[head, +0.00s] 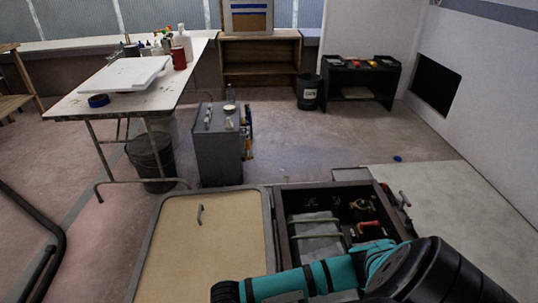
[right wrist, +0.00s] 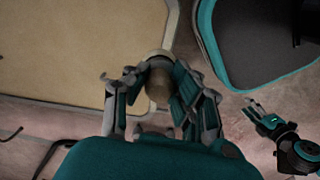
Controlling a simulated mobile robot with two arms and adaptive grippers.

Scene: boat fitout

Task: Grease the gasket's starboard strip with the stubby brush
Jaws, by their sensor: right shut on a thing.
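The hatch lid (head: 222,262) lies in front of me, a beige panel with a grey border that looks like the gasket (head: 266,215). The lid's beige panel (right wrist: 60,55) and pale border also show in the right wrist view. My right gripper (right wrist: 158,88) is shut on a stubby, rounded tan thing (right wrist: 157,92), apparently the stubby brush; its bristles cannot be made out. It is beside the lid's edge in that view; contact cannot be told. In the head view my right forearm hides the gripper. My left gripper (right wrist: 254,108) shows in the right wrist view, fingers apart and empty.
An open hatch compartment (head: 283,220) with pipes and fittings lies right of the lid. A grey cabinet (head: 218,155) stands beyond it. A worktable (head: 130,93) holds a white board and bottles.

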